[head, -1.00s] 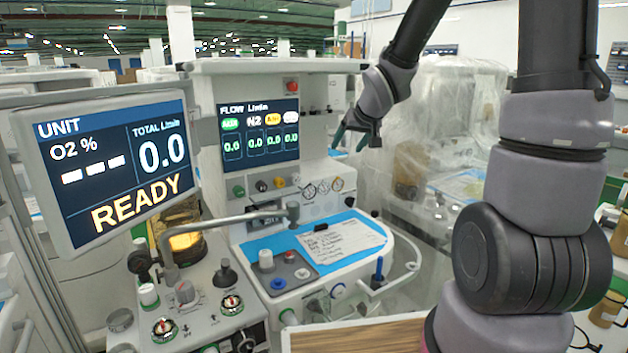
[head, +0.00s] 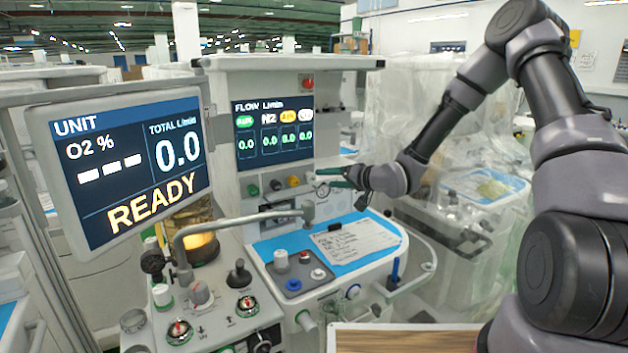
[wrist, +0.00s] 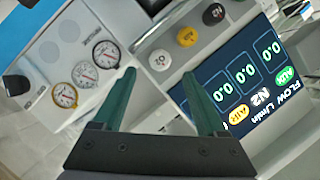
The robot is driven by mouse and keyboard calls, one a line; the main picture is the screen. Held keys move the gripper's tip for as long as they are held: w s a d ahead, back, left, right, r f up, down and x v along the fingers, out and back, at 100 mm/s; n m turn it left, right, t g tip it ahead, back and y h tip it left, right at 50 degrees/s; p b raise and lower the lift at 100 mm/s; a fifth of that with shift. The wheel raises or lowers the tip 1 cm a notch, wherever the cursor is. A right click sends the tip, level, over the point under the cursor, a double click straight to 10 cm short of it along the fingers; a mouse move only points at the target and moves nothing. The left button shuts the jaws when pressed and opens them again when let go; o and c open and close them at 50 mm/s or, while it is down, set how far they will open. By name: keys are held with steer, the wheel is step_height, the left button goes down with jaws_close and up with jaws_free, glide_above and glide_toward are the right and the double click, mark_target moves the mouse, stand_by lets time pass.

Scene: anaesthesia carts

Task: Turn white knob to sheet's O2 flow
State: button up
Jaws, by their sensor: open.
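The white knob (wrist: 160,60) is at the end of a row of flow knobs on the machine's front. In the wrist view it lies just beyond and between the fingertips, apart from both. My gripper (wrist: 158,75) is open and empty, its green fingers pointing at the knob row. In the head view my gripper (head: 332,178) is at the right of the row, and the white knob is hard to make out. The flow screen (head: 272,130) shows a value under each coloured label, mostly 0.0. The handwritten sheet (head: 357,241) lies on the blue mat; its figures are too small to read.
Beside the white knob are a yellow knob (wrist: 187,36) and a black knob (wrist: 214,13); a green knob (head: 253,190) ends the row. Several round gauges (wrist: 86,74) sit close by. A large screen (head: 125,165) reads READY. A grey bent rail (head: 245,218) crosses below the row.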

mark_target(312, 179)
steer(key=x, duration=0.8)
steer(key=shift+f, duration=0.1)
jaws_close()
steer(key=shift+a, duration=0.1)
